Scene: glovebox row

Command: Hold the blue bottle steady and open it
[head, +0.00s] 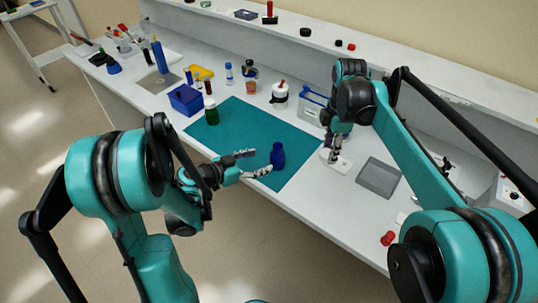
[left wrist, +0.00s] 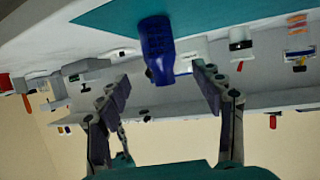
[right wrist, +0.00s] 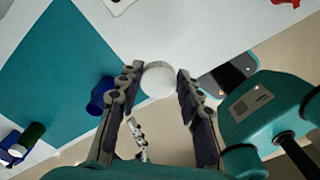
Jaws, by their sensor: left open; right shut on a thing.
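The blue bottle (head: 277,156) stands upright near the front edge of the teal mat (head: 228,147), its blue neck showing with no cap on it. My left gripper (head: 251,164) is open just left of the bottle. In the left wrist view the bottle (left wrist: 157,50) shows between and a little beyond the spread fingertips, without visible contact. My right gripper (head: 334,152) is right of the mat, apart from the bottle. In the right wrist view it is shut on a round white piece (right wrist: 158,79), which looks like a cap. The bottle (right wrist: 101,95) is partly hidden behind a finger there.
A white flat piece (head: 343,165) lies under my right gripper. A grey tray (head: 379,178) and red caps (head: 388,238) lie right. The mat's middle is clear.

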